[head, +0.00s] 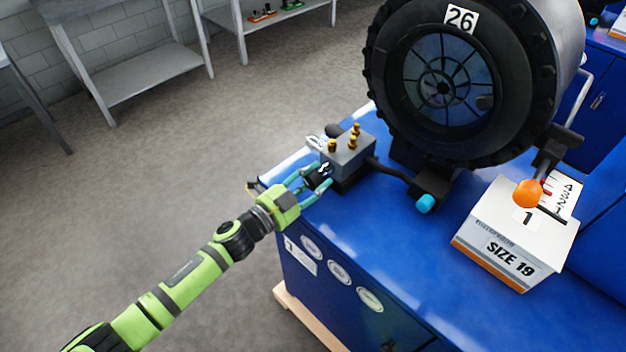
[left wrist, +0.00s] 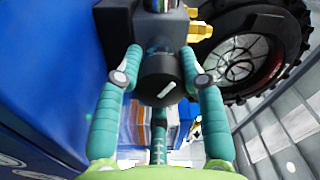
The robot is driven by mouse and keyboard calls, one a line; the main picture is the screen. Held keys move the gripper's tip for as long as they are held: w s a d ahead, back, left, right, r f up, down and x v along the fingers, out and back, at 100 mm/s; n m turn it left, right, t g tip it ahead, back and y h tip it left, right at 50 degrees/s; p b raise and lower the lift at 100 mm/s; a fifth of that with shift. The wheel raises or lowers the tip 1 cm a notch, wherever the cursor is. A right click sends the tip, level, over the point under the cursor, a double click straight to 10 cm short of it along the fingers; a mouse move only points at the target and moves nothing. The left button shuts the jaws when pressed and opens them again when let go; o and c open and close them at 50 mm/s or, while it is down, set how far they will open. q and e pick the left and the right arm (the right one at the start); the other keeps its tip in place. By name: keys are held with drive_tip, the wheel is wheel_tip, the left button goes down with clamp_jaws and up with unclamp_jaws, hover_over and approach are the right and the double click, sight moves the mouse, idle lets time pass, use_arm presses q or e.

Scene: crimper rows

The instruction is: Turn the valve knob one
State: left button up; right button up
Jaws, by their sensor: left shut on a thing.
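The valve knob (left wrist: 162,82) is a black round knob with a white line mark, seen from the front in the left wrist view. The line runs diagonally, rising to the right. In the head view the dark knob (head: 319,177) sits on the near left side of a grey valve block (head: 345,154) with brass fittings on top. My left gripper (head: 314,180) has its teal fingers on both sides of the knob; it also shows in the left wrist view (left wrist: 160,62). It is shut on the knob. My right gripper is not in view.
The block stands near the left corner of a blue bench (head: 340,235). A large black crimper head (head: 395,95) marked 26 rises behind it. A white SIZE 19 box (head: 480,235) with an orange knob (head: 528,193) stands to the right. Open floor lies left.

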use_arm(q)
drive_tip(key=shift+d+r+m, duration=0.1)
drive_tip(key=shift+r+m, duration=0.15)
drive_tip(key=shift+m, duration=0.25)
drive_tip(key=o, duration=0.9)
drive_tip(key=shift+o, duration=1.3)
drive_tip(key=shift+f, duration=0.15)
drive_tip(key=shift+s+a+f, duration=0.1)
drive_tip(key=shift+s+a, duration=0.2)
drive_tip(key=shift+a, duration=0.1)
drive_tip(key=v, duration=1.1)
